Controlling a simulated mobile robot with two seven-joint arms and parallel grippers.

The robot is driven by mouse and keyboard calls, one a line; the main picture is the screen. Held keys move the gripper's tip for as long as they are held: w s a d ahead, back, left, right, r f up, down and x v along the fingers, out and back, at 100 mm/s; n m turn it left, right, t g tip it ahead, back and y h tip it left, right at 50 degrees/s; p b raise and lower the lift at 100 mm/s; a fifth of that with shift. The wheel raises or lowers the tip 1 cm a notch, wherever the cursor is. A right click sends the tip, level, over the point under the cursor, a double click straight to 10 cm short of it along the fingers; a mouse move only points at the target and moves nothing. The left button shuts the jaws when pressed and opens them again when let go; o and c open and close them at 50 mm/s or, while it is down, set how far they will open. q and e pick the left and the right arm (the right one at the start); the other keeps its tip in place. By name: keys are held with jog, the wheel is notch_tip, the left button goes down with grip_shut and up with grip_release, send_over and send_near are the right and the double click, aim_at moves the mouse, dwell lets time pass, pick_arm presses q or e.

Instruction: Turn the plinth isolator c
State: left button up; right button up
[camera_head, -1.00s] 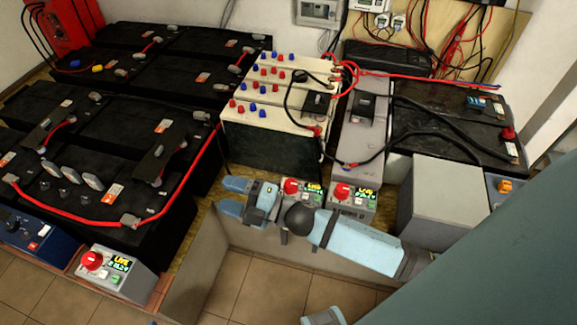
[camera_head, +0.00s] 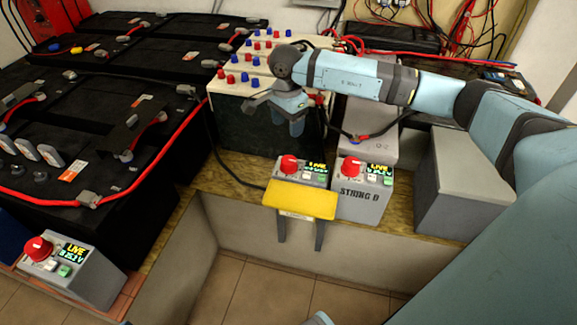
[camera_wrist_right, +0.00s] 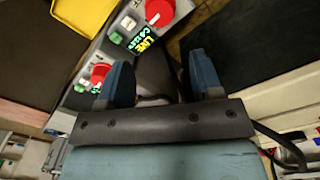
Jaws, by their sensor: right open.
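Two grey isolator boxes with red knobs stand together on the wooden ledge. The right box (camera_head: 362,200) reads STRING D. The left box (camera_head: 303,170) is probably isolator c; a yellow panel (camera_head: 300,198) hides its lower front and label. Its red knob (camera_head: 289,165) and lit LIVE display show. My right gripper (camera_head: 277,108) is open and empty, fingers down, above and behind that knob, in front of the cream-topped battery. In the right wrist view two red knobs show, one at the top (camera_wrist_right: 160,12) and one left of the fingers; I cannot tell which is c's.
A third isolator (camera_head: 72,270) with a red knob stands at lower left. Black batteries (camera_head: 90,130) with red cables fill the left. A plain grey box (camera_head: 455,185) stands right of STRING D. Black cable runs down beside the cream-topped battery. The floor in front is open.

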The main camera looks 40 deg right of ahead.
aim_at(289, 160)
jog(key=f+b, duration=0.2)
jog(key=f, duration=1)
jog(key=shift+s+f+b, duration=0.15)
jog(key=shift+s+b, duration=0.05)
jog(key=shift+b, duration=0.15)
jog(key=shift+f, duration=0.5)
pick_arm(q)
notch_tip(289, 160, up, 6)
jog(key=d+t+h, duration=0.2)
jog(key=shift+w+f+t, duration=0.15)
jog(key=shift+w+t, duration=0.25)
jog(key=shift+d+h, duration=0.15)
jog(key=shift+h, duration=0.15)
pick_arm(e)
jog(key=c, duration=0.6)
